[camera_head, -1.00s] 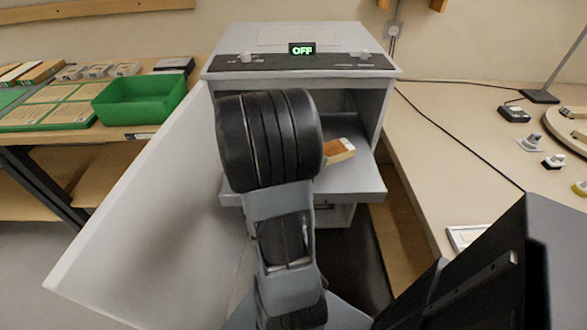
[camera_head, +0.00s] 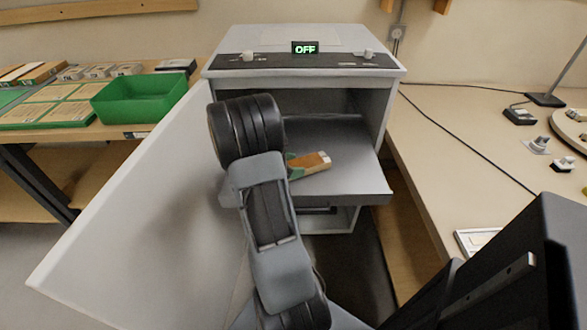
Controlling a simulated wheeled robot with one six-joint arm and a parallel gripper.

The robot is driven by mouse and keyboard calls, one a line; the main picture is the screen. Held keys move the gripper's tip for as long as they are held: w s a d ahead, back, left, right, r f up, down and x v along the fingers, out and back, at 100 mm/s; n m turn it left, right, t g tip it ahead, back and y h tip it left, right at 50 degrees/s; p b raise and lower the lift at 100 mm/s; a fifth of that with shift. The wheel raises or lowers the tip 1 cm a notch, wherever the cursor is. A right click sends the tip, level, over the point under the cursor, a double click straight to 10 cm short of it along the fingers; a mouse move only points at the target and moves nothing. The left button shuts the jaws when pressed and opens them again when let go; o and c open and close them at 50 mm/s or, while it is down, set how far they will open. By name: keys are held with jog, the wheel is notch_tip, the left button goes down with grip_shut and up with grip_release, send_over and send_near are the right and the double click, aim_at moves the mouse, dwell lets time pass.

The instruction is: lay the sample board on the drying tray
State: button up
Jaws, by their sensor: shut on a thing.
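The sample board (camera_head: 313,163), a small brown piece with a white end and some green at its left, shows just right of my wrist, over the cabinet's pulled-out grey shelf. My gripper (camera_head: 291,167) is mostly hidden behind my own wrist; it is shut on the board's left end. I cannot tell whether the board touches the shelf. A green tray with several tan boards laid on it (camera_head: 47,101) is on the left bench; it looks like the drying tray.
The grey cabinet (camera_head: 300,32) shows "OFF"; its door (camera_head: 120,215) stands open at the left, between the shelf (camera_head: 345,190) and the left bench. A green bin (camera_head: 140,100) is beside the tray. The right bench (camera_head: 440,130) holds small items and a cable.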

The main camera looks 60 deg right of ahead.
jog(key=shift+f, duration=0.3)
jog(key=shift+f, duration=0.1)
jog(key=o, duration=1)
jog(key=shift+r, duration=0.2)
jog(key=shift+w+a+r, duration=0.15)
jog(key=shift+a, duration=0.1)
jog(key=p+v, duration=0.1)
jog(key=v, duration=0.6)
jog(key=s+a+r+m+t+y, duration=0.1)
jog(key=a+r+m+t+y, duration=0.1)
jog(key=a, duration=0.8)
jog(key=s+a+r+m+t+y, duration=0.1)
jog(key=a+m+t+y, duration=0.3)
jog(key=a, duration=0.5)
jog(key=s+a+r+m+t+y, duration=0.1)
jog(key=a+r+m+t+y, duration=0.2)
jog(key=a, duration=0.7)
jog(key=shift+a+r+m+t+y, duration=0.15)
jog(key=shift+m+t+y, duration=0.15)
jog(key=shift+m+y, duration=0.35)
jog(key=shift+a+r+m+t+y, duration=0.15)
jog(key=shift+m+t+y, duration=0.15)
jog(key=shift+m+y, duration=0.35)
jog(key=shift+p, duration=0.3)
